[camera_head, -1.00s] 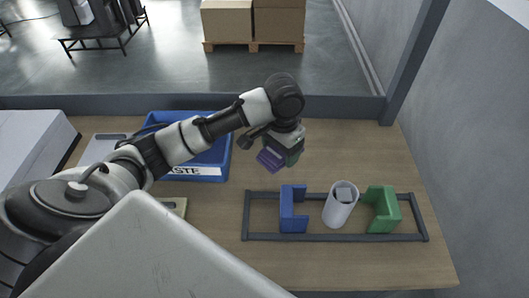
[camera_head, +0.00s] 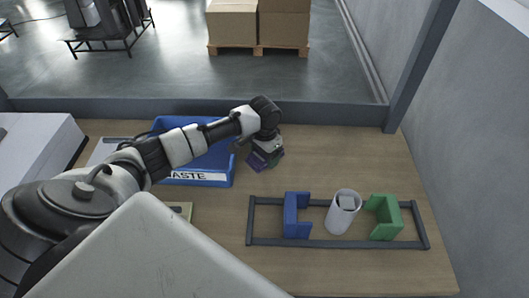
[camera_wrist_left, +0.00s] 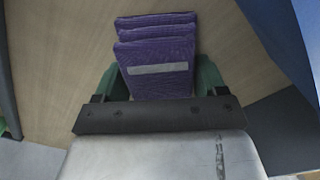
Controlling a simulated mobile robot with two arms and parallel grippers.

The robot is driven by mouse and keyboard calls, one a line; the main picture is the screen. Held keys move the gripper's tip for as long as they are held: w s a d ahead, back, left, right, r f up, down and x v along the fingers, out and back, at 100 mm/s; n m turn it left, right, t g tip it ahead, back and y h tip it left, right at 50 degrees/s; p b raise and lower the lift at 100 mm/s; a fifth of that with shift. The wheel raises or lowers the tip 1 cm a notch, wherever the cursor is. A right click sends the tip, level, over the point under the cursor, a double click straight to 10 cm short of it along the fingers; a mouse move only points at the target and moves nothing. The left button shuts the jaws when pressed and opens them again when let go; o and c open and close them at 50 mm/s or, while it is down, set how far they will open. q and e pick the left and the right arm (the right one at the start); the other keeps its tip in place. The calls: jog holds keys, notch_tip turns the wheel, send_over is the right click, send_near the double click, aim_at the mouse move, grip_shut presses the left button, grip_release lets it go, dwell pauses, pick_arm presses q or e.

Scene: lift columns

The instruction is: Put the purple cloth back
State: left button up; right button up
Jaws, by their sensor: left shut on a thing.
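The purple cloth (camera_head: 257,162) is a folded, layered bundle with a pale strip, seen clearly in the left wrist view (camera_wrist_left: 156,52). My left gripper (camera_head: 262,160) is shut on it, with the cloth between its green fingers in the left wrist view. The gripper points down over the wooden table, just right of the blue bin. I cannot tell whether the cloth touches the table. My right gripper is not in view.
The blue bin (camera_head: 205,178), its label partly hidden, stands beside the gripper. A dark frame (camera_head: 340,243) on the table holds a blue holder (camera_head: 290,216), a white cylinder (camera_head: 338,219) and a green holder (camera_head: 388,220). Bare wood lies between gripper and frame.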

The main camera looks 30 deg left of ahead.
pick_arm(q)
jog(key=shift+f, duration=0.1)
jog(key=o, duration=0.9)
notch_tip(320, 180, up, 12)
jog(key=shift+b, duration=0.45)
